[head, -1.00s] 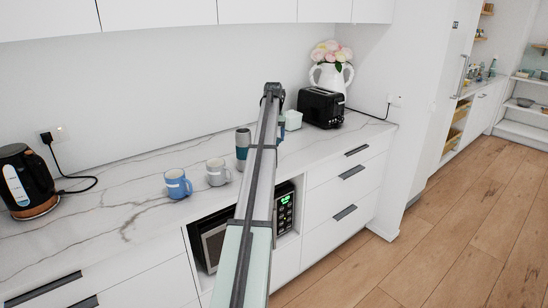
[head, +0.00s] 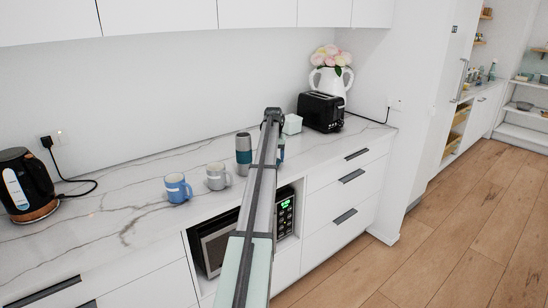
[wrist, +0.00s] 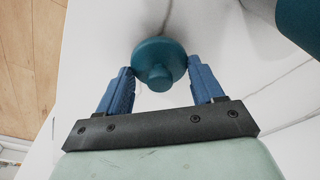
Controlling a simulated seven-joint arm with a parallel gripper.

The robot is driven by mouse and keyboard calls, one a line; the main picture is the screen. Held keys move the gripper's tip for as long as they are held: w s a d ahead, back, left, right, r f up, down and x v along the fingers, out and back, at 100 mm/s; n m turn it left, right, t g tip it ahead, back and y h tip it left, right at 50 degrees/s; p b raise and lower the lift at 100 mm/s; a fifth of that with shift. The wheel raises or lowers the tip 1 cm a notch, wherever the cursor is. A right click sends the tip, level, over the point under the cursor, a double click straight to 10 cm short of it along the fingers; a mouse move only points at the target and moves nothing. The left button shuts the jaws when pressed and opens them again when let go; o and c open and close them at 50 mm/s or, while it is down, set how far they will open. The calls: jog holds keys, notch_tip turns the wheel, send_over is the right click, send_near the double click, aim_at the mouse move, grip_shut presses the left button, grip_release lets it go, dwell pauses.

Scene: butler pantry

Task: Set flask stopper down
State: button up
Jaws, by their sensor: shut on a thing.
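The flask stopper (wrist: 159,50) is a round teal disc with a small knob, seen in the wrist view. My gripper (wrist: 158,66) is shut on it, with one blue finger on each side. The pale counter lies beneath it; I cannot tell whether the stopper touches it. The flask (head: 243,152), grey with a teal band, stands upright on the counter just left of my arm in the head view. A teal body, likely the flask (wrist: 302,22), fills the wrist view's upper right corner. In the head view my arm mostly hides the gripper and stopper.
Blue (head: 178,188) and grey (head: 216,177) mugs stand left of the flask. A kettle (head: 25,185) is at far left. The counter's front right (head: 325,148) is clear.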

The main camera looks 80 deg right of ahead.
jog(key=shift+f, duration=0.1)
jog(key=o, duration=1)
jog(key=r, duration=0.4)
jog(key=a+r, duration=0.1)
jog(key=r, duration=0.7)
jog(key=shift+a, duration=0.4)
